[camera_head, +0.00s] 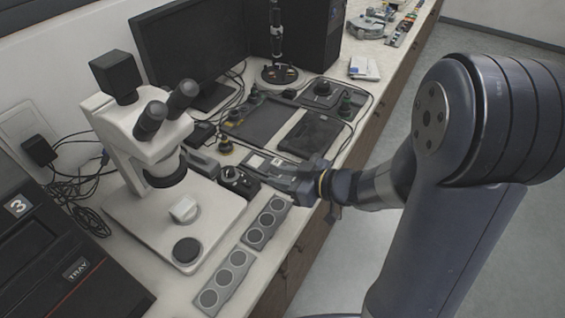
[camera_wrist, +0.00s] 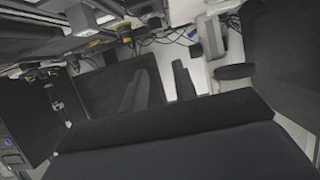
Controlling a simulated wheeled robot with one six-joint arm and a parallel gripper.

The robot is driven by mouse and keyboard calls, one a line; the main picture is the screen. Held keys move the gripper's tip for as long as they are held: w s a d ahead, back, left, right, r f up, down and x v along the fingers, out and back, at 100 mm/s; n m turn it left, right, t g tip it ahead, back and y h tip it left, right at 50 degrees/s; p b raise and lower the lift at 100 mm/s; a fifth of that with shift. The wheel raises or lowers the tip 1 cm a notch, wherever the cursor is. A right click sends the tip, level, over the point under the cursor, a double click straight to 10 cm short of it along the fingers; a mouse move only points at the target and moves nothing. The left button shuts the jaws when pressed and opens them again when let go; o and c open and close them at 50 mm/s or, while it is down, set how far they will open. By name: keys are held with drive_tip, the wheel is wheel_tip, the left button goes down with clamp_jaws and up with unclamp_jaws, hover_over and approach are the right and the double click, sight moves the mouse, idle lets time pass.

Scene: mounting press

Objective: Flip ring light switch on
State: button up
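A white stereo microscope (camera_head: 150,150) with black eyepieces stands on the bench at left. A dark ring, apparently the ring light (camera_head: 166,174), sits under its head. A small dark box with a round knob (camera_head: 240,182) lies right of the microscope base; it may be the ring light's control, but its switch is too small to make out. My gripper (camera_head: 300,185) is just right of this box, near the bench's front edge, apart from it. In the wrist view two dark fingers of my gripper (camera_wrist: 160,88) stand apart with nothing between them.
Grey plates with round recesses (camera_head: 229,276) lie along the front edge. A dark tablet-like panel (camera_head: 311,134) and cables are behind my gripper. A monitor (camera_head: 190,45) stands at the back. A black machine marked TRAY (camera_head: 60,260) is at left.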

drive_tip(key=shift+w+d+r, duration=0.1)
drive_tip(key=shift+d, duration=0.25)
drive_tip(key=shift+c, duration=0.8)
clamp_jaws()
hover_over(246, 182)
drive_tip(key=s+d, duration=0.2)
drive_tip(key=d, duration=0.1)
wheel_tip(246, 182, down, 3)
wheel_tip(246, 182, down, 3)
drive_tip(key=shift+w+f, duration=0.15)
drive_tip(key=shift+f, duration=0.05)
drive_tip(key=shift+f+b, duration=0.3)
drive_tip(key=shift+f, duration=0.3)
drive_tip(key=shift+d+f+b, duration=0.15)
drive_tip(key=shift+f+b, duration=0.3)
drive_tip(key=shift+f, duration=0.05)
drive_tip(key=shift+r, duration=0.25)
